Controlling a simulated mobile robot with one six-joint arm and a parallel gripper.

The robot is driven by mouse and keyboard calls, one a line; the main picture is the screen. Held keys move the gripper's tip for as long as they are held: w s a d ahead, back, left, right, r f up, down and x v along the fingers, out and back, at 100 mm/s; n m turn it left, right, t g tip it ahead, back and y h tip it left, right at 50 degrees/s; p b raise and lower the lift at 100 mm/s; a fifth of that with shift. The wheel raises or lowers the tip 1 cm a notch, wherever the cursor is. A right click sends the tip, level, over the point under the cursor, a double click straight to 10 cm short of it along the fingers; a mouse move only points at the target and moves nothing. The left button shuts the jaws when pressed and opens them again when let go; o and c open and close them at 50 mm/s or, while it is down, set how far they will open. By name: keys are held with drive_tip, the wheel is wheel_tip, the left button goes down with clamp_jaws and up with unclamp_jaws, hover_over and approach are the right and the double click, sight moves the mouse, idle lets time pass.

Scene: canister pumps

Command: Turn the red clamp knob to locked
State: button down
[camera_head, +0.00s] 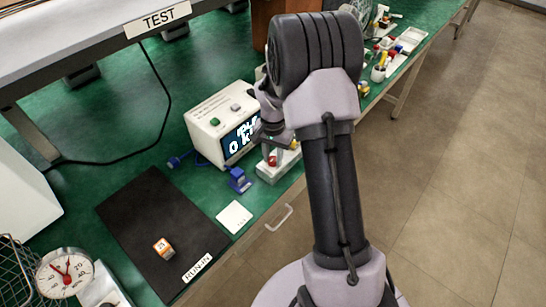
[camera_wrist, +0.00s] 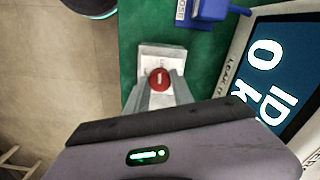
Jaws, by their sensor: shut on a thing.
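The red clamp knob (camera_wrist: 160,79) shows in the wrist view as a round red cap with a pale bar mark on it. It sits on a light grey clamp block (camera_wrist: 150,50) on the green bench. In the head view the knob (camera_head: 272,160) is a small red spot on the pale block (camera_head: 268,174), partly hidden by my gripper. My gripper (camera_wrist: 161,85) points down at the knob, and its fingers are shut on the knob's sides. Lettering on the block is too small to read.
A white display unit (camera_head: 215,125) stands close beside the block. A blue fixture (camera_head: 239,180) stands to the left. A black mat (camera_head: 150,225) and white card (camera_head: 234,217) lie nearer the front. The bench edge is close to the block.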

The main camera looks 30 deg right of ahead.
sight(273, 159)
drive_tip(key=shift+m, duration=0.9)
drive_tip(key=c, duration=1.1)
unclamp_jaws()
drive_tip(key=shift+r, duration=0.15)
wheel_tip(273, 159, up, 17)
drive_tip(key=p, duration=0.6)
drive_tip(key=shift+r, duration=0.1)
